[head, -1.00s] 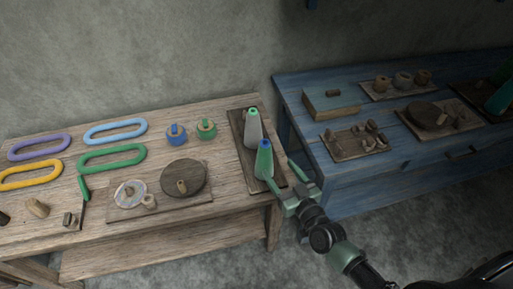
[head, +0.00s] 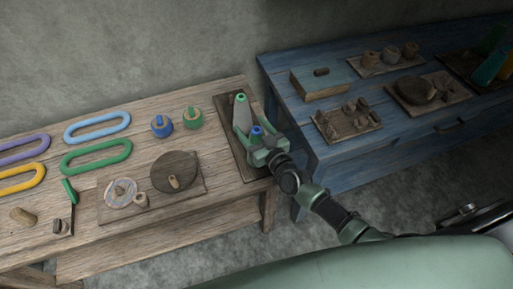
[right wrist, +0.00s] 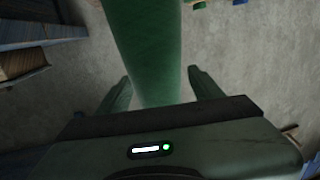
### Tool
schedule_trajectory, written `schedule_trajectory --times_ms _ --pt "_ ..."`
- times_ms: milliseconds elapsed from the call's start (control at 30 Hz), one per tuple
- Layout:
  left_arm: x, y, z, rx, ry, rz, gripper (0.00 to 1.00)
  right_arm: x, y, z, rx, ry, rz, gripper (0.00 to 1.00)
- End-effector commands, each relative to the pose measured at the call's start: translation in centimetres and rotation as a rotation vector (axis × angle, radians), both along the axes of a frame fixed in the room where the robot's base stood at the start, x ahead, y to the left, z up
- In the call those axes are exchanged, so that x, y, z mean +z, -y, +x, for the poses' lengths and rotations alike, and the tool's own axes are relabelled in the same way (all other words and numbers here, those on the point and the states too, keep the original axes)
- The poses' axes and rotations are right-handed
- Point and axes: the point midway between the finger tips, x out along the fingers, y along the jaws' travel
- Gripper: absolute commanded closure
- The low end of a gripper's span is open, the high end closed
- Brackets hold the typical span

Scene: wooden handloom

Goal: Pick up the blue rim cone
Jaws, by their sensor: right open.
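The blue rim cone (head: 256,131) stands on a dark wooden board (head: 231,112) at the right end of the light wooden table. Its blue top shows, and my gripper hides most of its lower body in the head view. My right gripper (head: 259,142) is open, with its fingers at either side of the cone. My left gripper is not in view.
A grey-green cone with a green top (head: 241,112) stands just behind on the same board. A blue table (head: 300,125) is close on the right.

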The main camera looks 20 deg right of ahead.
Motion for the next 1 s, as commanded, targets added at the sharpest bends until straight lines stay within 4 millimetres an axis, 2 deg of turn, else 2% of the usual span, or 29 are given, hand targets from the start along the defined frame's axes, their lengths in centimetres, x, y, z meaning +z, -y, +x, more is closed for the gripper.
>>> schedule_trajectory --times_ms 67,167,400,767,867,1000 --pt "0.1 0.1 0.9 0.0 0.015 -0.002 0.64 0.0 0.0 0.0 0.0 -0.001 0.0 0.34" --pt "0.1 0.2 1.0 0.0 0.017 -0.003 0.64 0.0 0.0 0.0 0.0 -0.001 0.0 0.34" --pt "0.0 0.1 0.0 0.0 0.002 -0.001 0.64 0.0 0.0 0.0 0.0 -0.001 0.0 1.0" --pt "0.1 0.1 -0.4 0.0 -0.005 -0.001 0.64 0.2 0.0 0.0 0.0 0.001 0.001 1.0" --pt "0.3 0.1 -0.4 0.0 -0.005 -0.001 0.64 0.7 0.0 0.0 -0.001 0.002 0.001 1.0" --pt "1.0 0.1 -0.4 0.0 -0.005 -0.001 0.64 2.4 -0.1 0.0 -0.001 0.002 0.005 1.0"
